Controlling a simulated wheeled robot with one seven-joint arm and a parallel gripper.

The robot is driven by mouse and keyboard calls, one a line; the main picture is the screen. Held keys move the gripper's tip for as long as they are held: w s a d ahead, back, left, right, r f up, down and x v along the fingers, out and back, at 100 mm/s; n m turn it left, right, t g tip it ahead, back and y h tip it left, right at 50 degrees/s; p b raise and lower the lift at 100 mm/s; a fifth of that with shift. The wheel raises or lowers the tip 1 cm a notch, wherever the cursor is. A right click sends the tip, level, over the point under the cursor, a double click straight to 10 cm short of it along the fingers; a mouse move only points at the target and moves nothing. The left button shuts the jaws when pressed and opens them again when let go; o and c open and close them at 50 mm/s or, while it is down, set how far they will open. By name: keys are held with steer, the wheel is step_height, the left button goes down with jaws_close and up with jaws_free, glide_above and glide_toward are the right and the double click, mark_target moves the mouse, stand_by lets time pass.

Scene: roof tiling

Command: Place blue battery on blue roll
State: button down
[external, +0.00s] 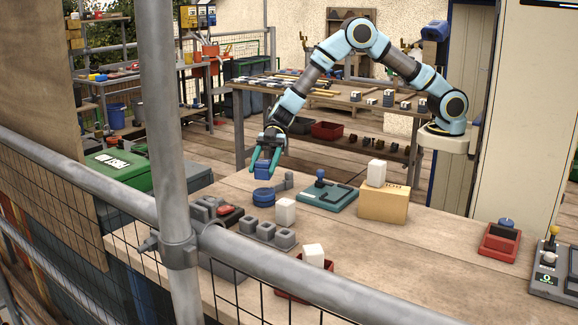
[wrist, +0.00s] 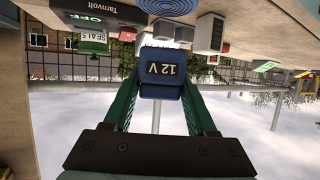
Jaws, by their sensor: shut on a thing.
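My gripper (external: 264,165) is shut on the blue battery (external: 263,172). In the wrist view the battery (wrist: 162,68) shows its "12 V" label between the two green fingers. The blue roll (external: 263,196) stands upright on the wooden table at its far left part. The battery is just above the roll in the external view, with a small gap between them that is hard to judge. The roll's ringed blue face (wrist: 168,5) is partly in view at the top edge of the wrist view.
Grey blocks (external: 206,210), a white block (external: 286,211) and a green-teal board with a blue knob (external: 327,194) stand near the roll. A cardboard box (external: 383,204) with a white block on it is farther right. A metal railing crosses in front.

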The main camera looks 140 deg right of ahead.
mark_target(263, 179)
steer(key=shift+f+p, duration=0.35)
steer(key=shift+f, duration=1.65)
steer(key=shift+f, duration=0.2)
steer(key=shift+c, duration=1)
jaws_free()
